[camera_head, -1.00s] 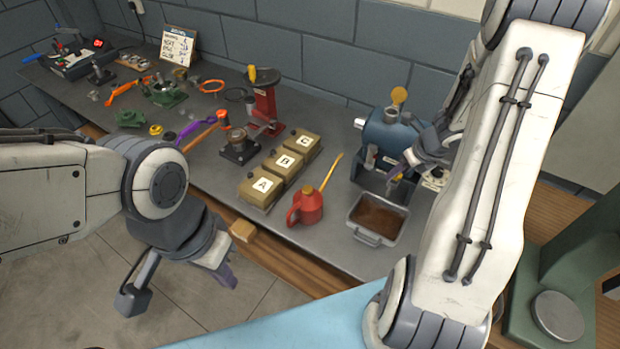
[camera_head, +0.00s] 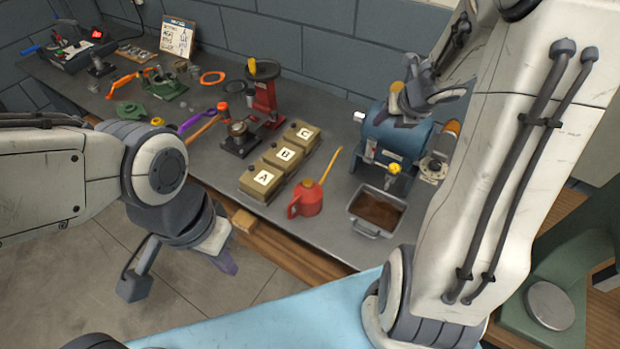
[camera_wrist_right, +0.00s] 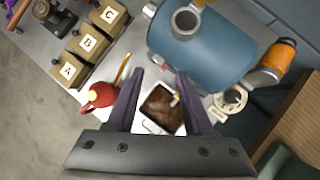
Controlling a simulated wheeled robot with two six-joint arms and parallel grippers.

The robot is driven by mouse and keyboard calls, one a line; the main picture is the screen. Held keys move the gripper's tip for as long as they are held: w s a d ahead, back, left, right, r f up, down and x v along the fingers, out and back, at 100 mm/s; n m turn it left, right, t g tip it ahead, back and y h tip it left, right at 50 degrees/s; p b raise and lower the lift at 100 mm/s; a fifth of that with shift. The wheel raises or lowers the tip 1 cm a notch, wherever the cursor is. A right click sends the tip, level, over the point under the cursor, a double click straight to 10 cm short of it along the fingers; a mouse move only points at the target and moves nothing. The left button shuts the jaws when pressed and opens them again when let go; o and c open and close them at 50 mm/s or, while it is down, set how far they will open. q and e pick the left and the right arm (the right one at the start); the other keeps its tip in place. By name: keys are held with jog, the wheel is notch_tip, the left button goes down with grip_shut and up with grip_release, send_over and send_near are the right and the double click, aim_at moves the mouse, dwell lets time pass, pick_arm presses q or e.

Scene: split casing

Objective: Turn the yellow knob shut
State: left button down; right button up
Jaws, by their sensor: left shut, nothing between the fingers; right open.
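The yellow knob (camera_head: 393,169) is small and sits low on the front of the blue tank (camera_head: 398,135), above the brown-filled tray (camera_head: 377,208). My left gripper (camera_head: 226,263) is shut and empty, hanging in front of the bench edge, far from the tank.
A red oil can (camera_head: 307,200) with a yellow spout stands left of the tray. Boxes A, B and C (camera_head: 280,158) stand further left. An orange cylinder (camera_wrist_right: 278,58) and a pale round dial (camera_wrist_right: 232,99) are at the tank's right.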

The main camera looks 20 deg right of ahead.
jog(key=w+a+r+m+h+b, duration=0.1)
jog(key=a+r+m+b, duration=0.15)
jog(key=a+m, duration=0.75)
jog(key=s+a+f+m+g+b, duration=0.1)
jog(key=s+a+f+m+g, duration=0.1)
jog(key=s+a+m, duration=0.8)
jog(key=shift+s+a+f+g+y, duration=0.4)
jog(key=shift+s+a, duration=0.45)
jog(key=shift+a, duration=0.5)
